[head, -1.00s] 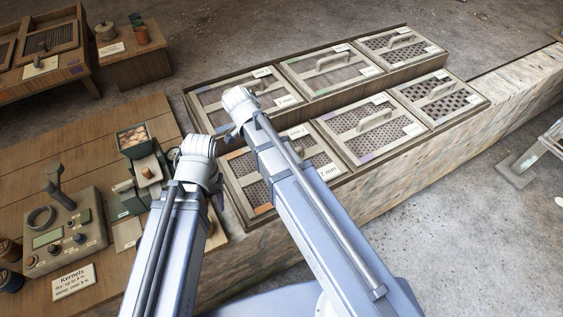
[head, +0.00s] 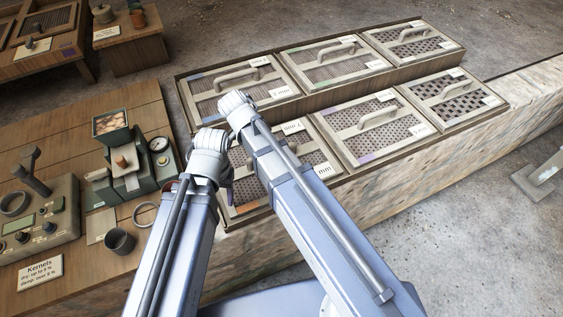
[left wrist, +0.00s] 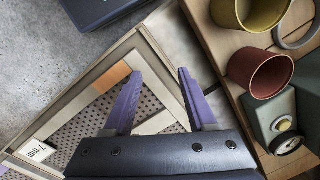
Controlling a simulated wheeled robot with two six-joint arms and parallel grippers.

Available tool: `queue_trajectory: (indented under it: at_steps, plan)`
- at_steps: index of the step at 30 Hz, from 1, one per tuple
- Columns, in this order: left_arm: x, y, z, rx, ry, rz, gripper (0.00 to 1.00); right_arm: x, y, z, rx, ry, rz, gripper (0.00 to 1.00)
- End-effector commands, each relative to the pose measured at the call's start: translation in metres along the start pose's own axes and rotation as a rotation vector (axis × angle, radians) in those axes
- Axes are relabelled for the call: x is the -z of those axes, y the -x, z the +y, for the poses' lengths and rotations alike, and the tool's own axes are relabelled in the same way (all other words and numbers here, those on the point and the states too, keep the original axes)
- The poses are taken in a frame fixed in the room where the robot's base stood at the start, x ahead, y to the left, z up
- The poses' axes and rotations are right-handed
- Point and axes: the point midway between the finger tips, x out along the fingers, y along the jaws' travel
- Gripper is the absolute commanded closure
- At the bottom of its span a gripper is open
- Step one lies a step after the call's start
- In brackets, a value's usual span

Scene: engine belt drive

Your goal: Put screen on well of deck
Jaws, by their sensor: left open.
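Several framed mesh screens with bar handles lie in two rows in a wooden rack (head: 437,147). The front-left screen (head: 246,208), with an orange tag, is partly covered by my left arm. It also shows in the left wrist view (left wrist: 160,122), with a "7 mm" label. My left gripper (left wrist: 155,85) is open, its purple fingers above a corner of that screen, with nothing between them. In the head view the gripper is mostly hidden behind the arm. I cannot tell which surface is the deck with the well. My right gripper is not in view.
Left of the rack, a wooden table (head: 60,128) carries a green device with a gauge (head: 158,144), a ring (head: 145,213), a dark cup (head: 120,241) and a Kernels sign (head: 40,272). A wooden unit with mesh panels (head: 48,68) stands at the upper left.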

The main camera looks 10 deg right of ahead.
Motion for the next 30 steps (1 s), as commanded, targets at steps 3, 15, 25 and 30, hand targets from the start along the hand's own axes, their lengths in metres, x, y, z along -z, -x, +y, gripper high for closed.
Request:
queue_trajectory:
  at_steps: [3, 15, 25, 30]
  plan:
    - [0.0, -0.0046, 0.0003, 0.0, 0.0, 0.0, 0.43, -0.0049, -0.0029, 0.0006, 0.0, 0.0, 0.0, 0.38]
    - [0.0, -0.0032, 0.0002, 0.0, 0.0, 0.0, 0.43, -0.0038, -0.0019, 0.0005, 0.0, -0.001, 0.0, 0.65]
    - [0.0, -0.0032, 0.0002, 0.0, 0.0, 0.0, 0.43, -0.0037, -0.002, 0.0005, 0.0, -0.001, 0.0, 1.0]
    - [0.0, -0.0033, 0.0002, 0.0, 0.0, 0.0, 0.43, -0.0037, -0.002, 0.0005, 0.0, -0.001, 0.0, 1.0]
